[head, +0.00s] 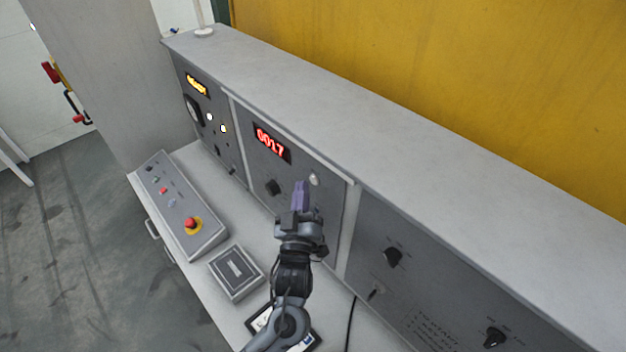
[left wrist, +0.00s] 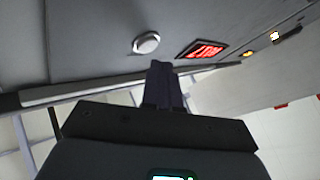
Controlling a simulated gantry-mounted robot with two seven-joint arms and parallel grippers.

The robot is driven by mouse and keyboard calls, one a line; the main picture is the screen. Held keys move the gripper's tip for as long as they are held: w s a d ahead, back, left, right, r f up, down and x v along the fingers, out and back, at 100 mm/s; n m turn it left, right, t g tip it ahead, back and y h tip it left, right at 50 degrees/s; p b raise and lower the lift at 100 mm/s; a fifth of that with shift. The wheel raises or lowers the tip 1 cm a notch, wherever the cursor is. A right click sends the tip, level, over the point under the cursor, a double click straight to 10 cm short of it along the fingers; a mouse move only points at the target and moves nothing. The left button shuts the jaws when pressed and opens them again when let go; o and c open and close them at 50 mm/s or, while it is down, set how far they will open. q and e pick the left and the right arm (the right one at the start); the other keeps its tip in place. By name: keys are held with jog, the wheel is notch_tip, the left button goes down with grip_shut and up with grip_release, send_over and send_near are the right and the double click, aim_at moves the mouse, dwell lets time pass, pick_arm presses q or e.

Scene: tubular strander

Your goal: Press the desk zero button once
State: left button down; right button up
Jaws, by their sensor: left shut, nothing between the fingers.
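A pale round button (head: 314,180) sits on the grey desk panel (head: 325,211), to the lower right of a red lit display (head: 271,142) reading 0017. My left gripper (head: 300,184) is shut and empty, its purple fingers pointing at the panel just left of the button. In the left wrist view the button (left wrist: 146,43) stands just above and left of the fingertips (left wrist: 160,66). A small gap shows there; the depth between tips and panel cannot be told. The display also shows there (left wrist: 203,50). My right gripper is not in view.
A dark knob (head: 272,187) is left of the fingers. A sloped control box (head: 178,207) with a red emergency button (head: 191,223) and a small grey box (head: 236,272) stand on the desk. More knobs (head: 393,257) are on the right panel.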

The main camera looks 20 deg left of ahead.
pick_arm(q)
jog(key=shift+w+d, duration=0.1)
jog(key=shift+w, duration=0.1)
jog(key=shift+w+d, duration=0.1)
jog(key=shift+w, duration=0.1)
dwell(0.4)
jog(key=shift+w+d, duration=0.2)
jog(key=shift+w, duration=0.1)
dwell(0.6)
jog(key=shift+s, duration=0.1)
jog(key=shift+s+a, duration=0.4)
jog(key=shift+s, duration=0.2)
dwell(0.4)
